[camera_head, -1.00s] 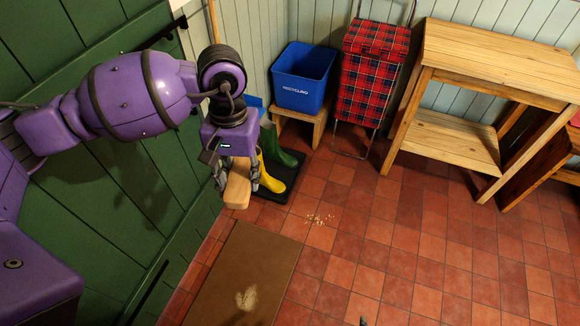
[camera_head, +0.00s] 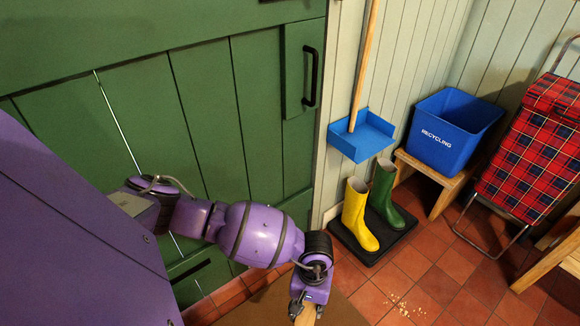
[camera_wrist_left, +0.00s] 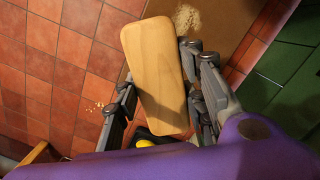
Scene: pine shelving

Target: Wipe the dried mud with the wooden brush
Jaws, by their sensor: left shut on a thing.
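The wooden brush (camera_wrist_left: 155,75) is a pale block with rounded corners, held between the fingers of my left gripper (camera_wrist_left: 158,80). In the head view my left gripper (camera_head: 308,304) is low, near the bottom edge, with only a bit of the brush (camera_head: 306,316) showing. The dried mud (camera_wrist_left: 187,18) is a pale patch on the brown doormat (camera_wrist_left: 217,25) at the top of the left wrist view, apart from the brush. The head view shows part of the doormat (camera_head: 342,311), but the mud is not in it. My right gripper is out of view.
Pale crumbs (camera_head: 420,304) lie on the red tiles. Yellow (camera_head: 358,220) and green (camera_head: 384,190) boots stand on a black tray (camera_head: 372,245). A blue dustpan (camera_head: 360,137), a recycling bin (camera_head: 447,130) and a plaid trolley (camera_head: 530,150) stand behind. A green door (camera_head: 215,120) is at left.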

